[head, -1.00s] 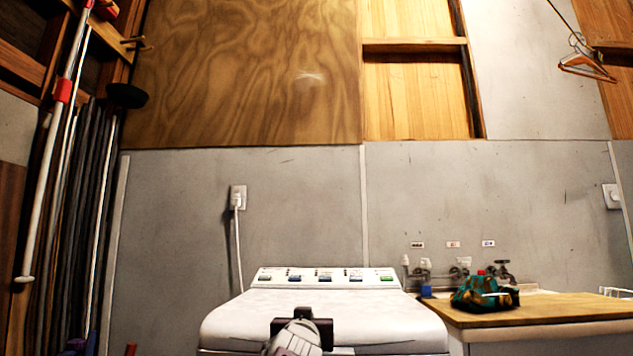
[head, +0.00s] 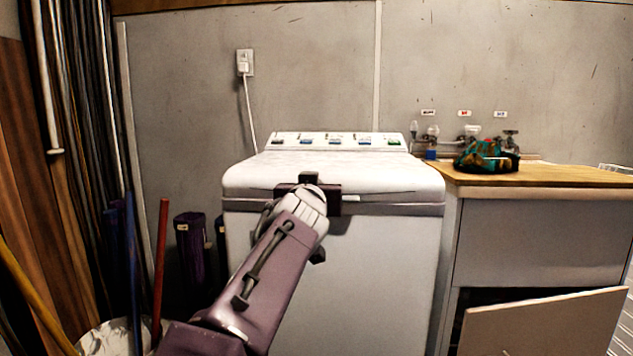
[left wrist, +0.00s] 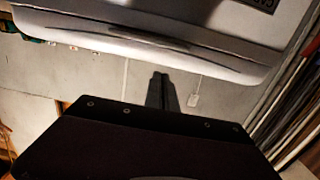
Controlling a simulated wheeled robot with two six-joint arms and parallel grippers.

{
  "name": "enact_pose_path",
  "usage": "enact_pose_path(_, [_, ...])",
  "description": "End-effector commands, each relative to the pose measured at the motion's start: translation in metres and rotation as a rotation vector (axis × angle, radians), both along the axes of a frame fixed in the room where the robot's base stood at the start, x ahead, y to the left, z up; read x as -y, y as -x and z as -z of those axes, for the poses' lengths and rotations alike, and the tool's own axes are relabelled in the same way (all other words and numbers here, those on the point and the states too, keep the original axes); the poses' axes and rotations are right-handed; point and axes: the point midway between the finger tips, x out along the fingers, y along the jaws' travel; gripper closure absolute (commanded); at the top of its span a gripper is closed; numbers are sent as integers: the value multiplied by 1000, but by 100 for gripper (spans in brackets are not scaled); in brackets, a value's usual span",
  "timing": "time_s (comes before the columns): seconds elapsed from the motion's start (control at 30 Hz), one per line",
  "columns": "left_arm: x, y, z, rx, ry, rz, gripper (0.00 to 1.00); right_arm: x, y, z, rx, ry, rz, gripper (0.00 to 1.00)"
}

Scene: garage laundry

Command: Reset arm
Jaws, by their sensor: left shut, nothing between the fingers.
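My left gripper (head: 309,182) is in front of the white washing machine (head: 335,270), near the front edge of its closed lid. I see the gripper from behind in the head view; whether it touches the machine is unclear. In the left wrist view my left gripper's dark fingers (left wrist: 161,92) are together with nothing between them. The washer's lid edge (left wrist: 150,42) crosses the top of that view, upside down. My left arm reaches up from the bottom of the head view, bent forward. My right gripper is not in view.
A wooden counter (head: 560,176) with a colourful cloth bundle (head: 487,158) stands at right. Below it, a cabinet door (head: 545,322) hangs open. Poles, a red stick (head: 161,260) and a white bucket (head: 110,340) crowd the left. A wall outlet (head: 244,63) is behind.

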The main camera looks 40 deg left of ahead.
Motion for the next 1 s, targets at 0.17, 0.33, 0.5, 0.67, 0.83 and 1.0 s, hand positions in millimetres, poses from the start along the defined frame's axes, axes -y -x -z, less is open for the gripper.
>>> enact_pose_path(0.17, [2,3,1,1,0,0,100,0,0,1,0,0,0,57])
enact_pose_path(0.33, [2,3,1,1,0,0,100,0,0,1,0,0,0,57])
enact_pose_path(0.5, [20,-12,-21,-13,5,51,100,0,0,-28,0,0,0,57])
enact_pose_path(0.67, [86,-57,72,-298,160,201,100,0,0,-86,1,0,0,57])
enact_pose_path(0.83, [151,-17,214,-703,304,293,100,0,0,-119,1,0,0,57])
enact_pose_path(1.0, [187,65,308,-1032,384,334,100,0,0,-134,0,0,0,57])
